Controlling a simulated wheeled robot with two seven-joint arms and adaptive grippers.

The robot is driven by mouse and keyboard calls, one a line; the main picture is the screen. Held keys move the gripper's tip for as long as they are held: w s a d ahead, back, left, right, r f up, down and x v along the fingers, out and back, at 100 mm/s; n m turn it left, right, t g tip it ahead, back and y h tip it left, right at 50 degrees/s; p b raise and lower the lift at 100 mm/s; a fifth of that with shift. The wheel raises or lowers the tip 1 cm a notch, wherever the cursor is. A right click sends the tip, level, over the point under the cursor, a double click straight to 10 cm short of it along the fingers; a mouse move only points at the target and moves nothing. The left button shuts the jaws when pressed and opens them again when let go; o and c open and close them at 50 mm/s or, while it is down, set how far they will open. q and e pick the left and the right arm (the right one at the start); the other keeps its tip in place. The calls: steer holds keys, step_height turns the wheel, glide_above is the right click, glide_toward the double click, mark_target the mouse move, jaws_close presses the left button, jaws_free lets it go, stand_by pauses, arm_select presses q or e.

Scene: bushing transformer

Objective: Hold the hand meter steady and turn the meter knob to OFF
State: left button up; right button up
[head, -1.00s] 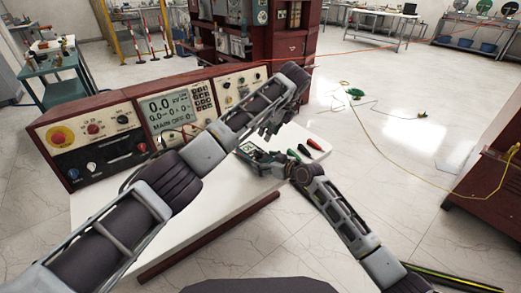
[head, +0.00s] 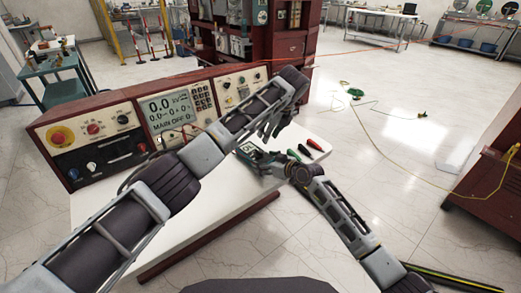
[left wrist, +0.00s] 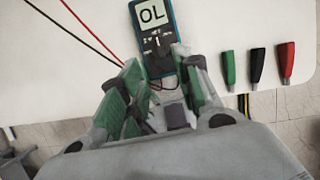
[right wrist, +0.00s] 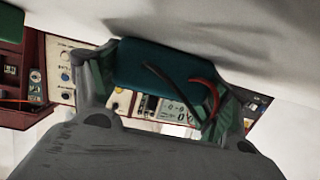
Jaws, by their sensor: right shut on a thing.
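The hand meter (left wrist: 152,28), a teal-cased unit, shows "OL" in the left wrist view. Its dark knob (left wrist: 157,43) is below the display; I cannot read its setting. In the head view the meter (head: 248,150) is over the white tabletop (head: 190,205). My right gripper (right wrist: 163,75) is shut on the meter's teal body (right wrist: 160,65), with a finger on each side. My left gripper (left wrist: 158,62) is open above the meter's lower half, fingertips apart around the knob area. In the head view, my left gripper (head: 270,128) is just above my right gripper (head: 272,163).
Green (left wrist: 228,68), black (left wrist: 257,66) and red (left wrist: 287,62) clips lie right of the meter. Red and black leads (left wrist: 85,28) run to its left.

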mark_target(259, 151)
arm_select(q)
steer(key=shift+x, duration=5.6)
jaws_close()
